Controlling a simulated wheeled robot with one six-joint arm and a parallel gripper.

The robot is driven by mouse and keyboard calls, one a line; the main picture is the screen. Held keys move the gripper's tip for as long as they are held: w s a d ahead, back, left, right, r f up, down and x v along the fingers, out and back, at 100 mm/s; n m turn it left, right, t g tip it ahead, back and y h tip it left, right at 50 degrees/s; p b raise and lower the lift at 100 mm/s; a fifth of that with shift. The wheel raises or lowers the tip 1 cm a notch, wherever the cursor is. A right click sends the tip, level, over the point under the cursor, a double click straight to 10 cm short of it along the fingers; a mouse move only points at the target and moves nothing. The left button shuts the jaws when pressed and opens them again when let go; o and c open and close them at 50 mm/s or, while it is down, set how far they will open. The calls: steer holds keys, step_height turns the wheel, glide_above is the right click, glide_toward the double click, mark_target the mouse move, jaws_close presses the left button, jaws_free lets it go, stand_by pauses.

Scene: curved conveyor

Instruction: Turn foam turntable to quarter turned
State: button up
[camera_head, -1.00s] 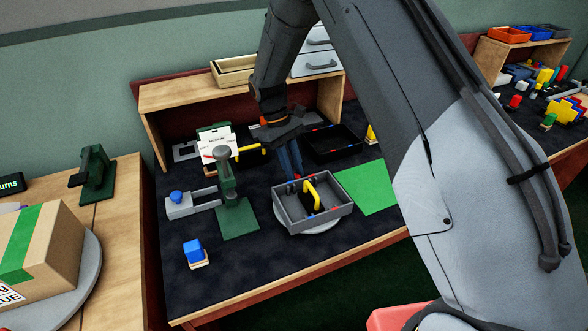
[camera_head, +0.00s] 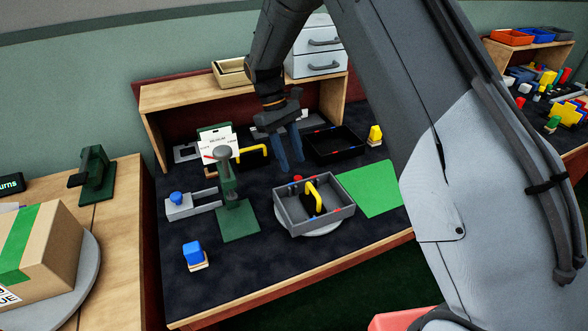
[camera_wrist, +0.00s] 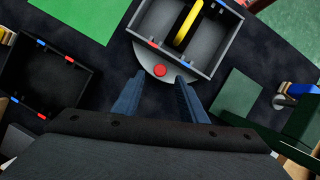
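The turntable (camera_head: 312,231) is a light grey disc under a grey two-compartment tray (camera_head: 317,224) with a yellow handle (camera_head: 316,194). The disc also shows in the wrist view (camera_wrist: 143,56), with a red knob (camera_wrist: 160,71) on its rim. In the head view the knob (camera_head: 297,178) shows behind the tray's back wall. My gripper (camera_head: 291,168) is above the mat behind the tray, empty. In the wrist view my gripper (camera_wrist: 158,82) is open, its two blue fingers apart on either side of the knob's line, short of it in the picture and not touching it.
A green stand (camera_head: 237,218) is left of the tray and a green sheet (camera_head: 368,189) is right of it. A black tray (camera_head: 336,153) lies behind on the right. A blue block (camera_head: 193,252) stands at the front left. The mat's front middle is clear.

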steer(key=shift+v, duration=1.55)
